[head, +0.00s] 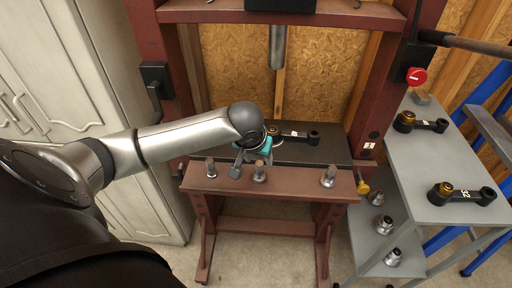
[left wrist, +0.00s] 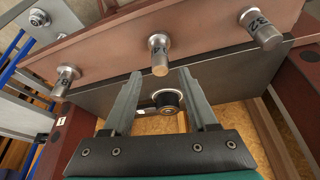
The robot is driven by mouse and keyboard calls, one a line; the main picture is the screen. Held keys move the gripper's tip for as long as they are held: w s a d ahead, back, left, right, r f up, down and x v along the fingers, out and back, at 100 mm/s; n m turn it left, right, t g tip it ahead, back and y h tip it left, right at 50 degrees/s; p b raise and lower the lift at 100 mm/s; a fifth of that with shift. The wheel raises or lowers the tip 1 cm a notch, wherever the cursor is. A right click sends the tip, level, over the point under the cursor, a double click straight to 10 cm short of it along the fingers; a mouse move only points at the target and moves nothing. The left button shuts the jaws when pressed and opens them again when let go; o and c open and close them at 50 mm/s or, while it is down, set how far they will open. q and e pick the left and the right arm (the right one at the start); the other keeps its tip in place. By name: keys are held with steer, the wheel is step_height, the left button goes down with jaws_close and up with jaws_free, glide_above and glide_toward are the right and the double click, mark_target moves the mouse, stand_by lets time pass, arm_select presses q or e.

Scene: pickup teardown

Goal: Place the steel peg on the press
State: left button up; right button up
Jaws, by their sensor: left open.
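Three steel pegs stand in a row on the front red beam of the press: a left one (head: 211,167), a middle one (head: 259,174) and a right one (head: 329,177). In the left wrist view the middle peg (left wrist: 159,54) shows a partly readable number with a 4; the others (left wrist: 65,80) (left wrist: 261,28) read 8 and 32. My left gripper (head: 251,166) is open and empty, close behind the middle peg. In the left wrist view its fingertips (left wrist: 160,78) point towards that peg. The press ram (head: 277,47) hangs above the dark press plate (head: 330,152). My right gripper is not in view.
A black link arm (head: 298,134) lies on the press plate, partly hidden by my gripper. A grey table (head: 415,165) at the right holds two more link arms (head: 421,122) (head: 462,194); its lower shelf holds several metal parts (head: 383,224). Red press posts flank the plate.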

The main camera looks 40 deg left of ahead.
arm_select(q)
steer(key=p+v, duration=0.1)
steer(key=v, duration=0.4)
